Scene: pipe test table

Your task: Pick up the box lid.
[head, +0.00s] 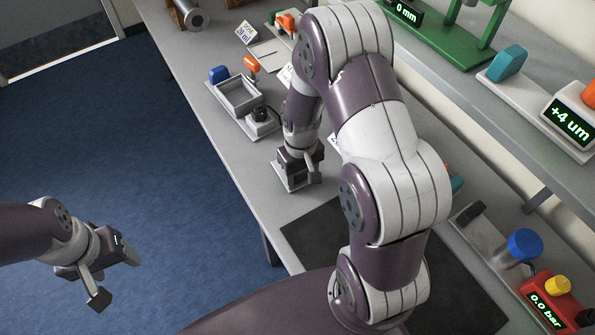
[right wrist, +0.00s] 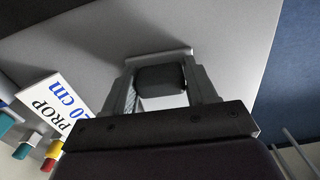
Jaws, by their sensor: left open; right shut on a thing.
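The box lid is a light grey plate (head: 283,180) at the near left edge of the table, mostly under my right gripper (head: 298,172). In the right wrist view its edge (right wrist: 158,54) shows behind a dark knob (right wrist: 161,79). My right gripper (right wrist: 162,92) is shut on that knob, one finger on each side. I cannot tell whether the lid touches the table. The open grey box (head: 236,101) stands farther back on the table. My left gripper (head: 115,277) is open and empty, over the blue floor, away from the table.
Next to the box are a dark knobbed part (head: 260,115), a blue piece (head: 218,74) and an orange piece (head: 251,64). A lettered card (right wrist: 52,108) lies near the lid. A dark mat (head: 318,235) covers the nearer table. A raised shelf (head: 440,75) runs along the right.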

